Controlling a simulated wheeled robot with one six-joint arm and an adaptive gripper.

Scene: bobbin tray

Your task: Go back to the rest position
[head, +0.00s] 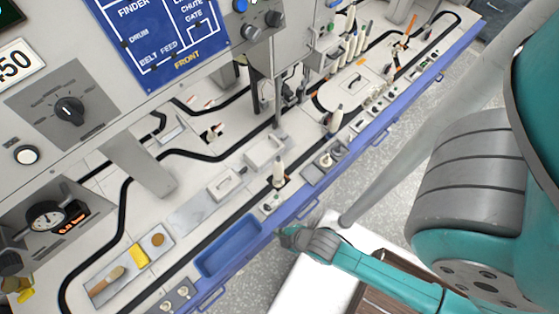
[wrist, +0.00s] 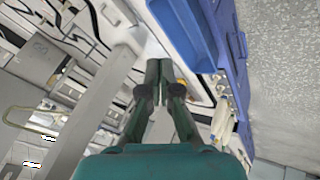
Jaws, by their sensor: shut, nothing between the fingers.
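My gripper (wrist: 159,72) shows in the wrist view with its two dark fingers together and nothing between them. It points toward the bench, near the blue tray (wrist: 182,32), but the gap to the bench cannot be judged. In the head view, part of my teal arm reaches in from the lower right to the bench's front edge; the fingers cannot be made out there. The blue tray (head: 229,246) lies at the front of the bench and looks empty. A white bobbin (head: 279,171) stands upright farther along the bench.
A sorting bench (head: 190,205) with black guide tracks and a blue front edge (head: 360,150) fills the left and middle. Several more bobbins (head: 352,45) stand at the back. Speckled floor (wrist: 285,90) is clear beside the bench.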

